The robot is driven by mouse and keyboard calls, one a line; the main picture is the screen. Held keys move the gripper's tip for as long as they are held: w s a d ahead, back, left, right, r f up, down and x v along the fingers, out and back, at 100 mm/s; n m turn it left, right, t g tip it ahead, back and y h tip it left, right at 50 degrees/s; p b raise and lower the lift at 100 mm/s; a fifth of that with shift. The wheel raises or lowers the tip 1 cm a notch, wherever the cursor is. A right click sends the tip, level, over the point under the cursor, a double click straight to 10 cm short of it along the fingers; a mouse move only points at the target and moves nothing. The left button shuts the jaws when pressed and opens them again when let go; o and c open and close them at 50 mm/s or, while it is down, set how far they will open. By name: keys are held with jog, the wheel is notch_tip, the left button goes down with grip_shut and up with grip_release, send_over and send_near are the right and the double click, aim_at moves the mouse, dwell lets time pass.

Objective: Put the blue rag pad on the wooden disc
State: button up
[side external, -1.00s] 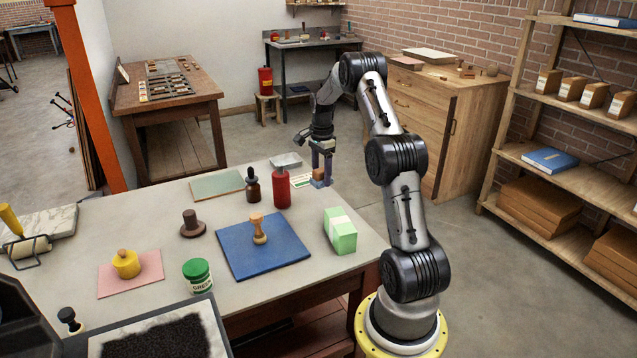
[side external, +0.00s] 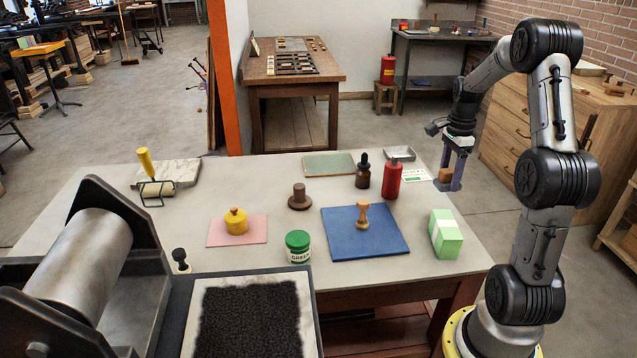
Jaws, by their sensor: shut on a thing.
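A flat blue square pad (side external: 341,238) lies on the table, with a small pale wooden stamp (side external: 362,216) standing on it. It is the only blue pad I can make out on the table; I cannot tell if it is the rag pad. A dark brown round disc with a knob (side external: 299,198) stands left of the blue pad; whether it is the wooden disc is unclear. My gripper (side external: 449,182) is at the far right edge of the table, pointing down. Its bluish fingers are shut on a small brown block (side external: 445,175). The block's underside and any contact with the table are unclear.
A green block (side external: 445,235) is at the right edge. A green-lidded jar (side external: 298,246) stands nearer. The press (side external: 92,260) fills the front left.

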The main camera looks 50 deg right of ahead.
jog(key=w+a+r, duration=0.3)
jog(key=w+a, duration=0.1)
jog(key=w, duration=0.4)
jog(key=w+a+r, duration=0.3)
jog(key=w+a, duration=0.1)
jog(key=w, duration=0.3)
jog(key=w+a+n, duration=0.4)
jog(key=w+a, duration=0.5)
jog(key=a, duration=0.2)
send_over(299, 186)
jog(key=s, duration=0.1)
notch_tip(299, 186, down, 8)
jog(key=shift+a, duration=0.1)
jog(key=shift+w+d+f, duration=0.2)
jog(key=shift+w+f, duration=0.35)
jog(key=shift+f, duration=1.6)
jog(key=shift+f, duration=0.15)
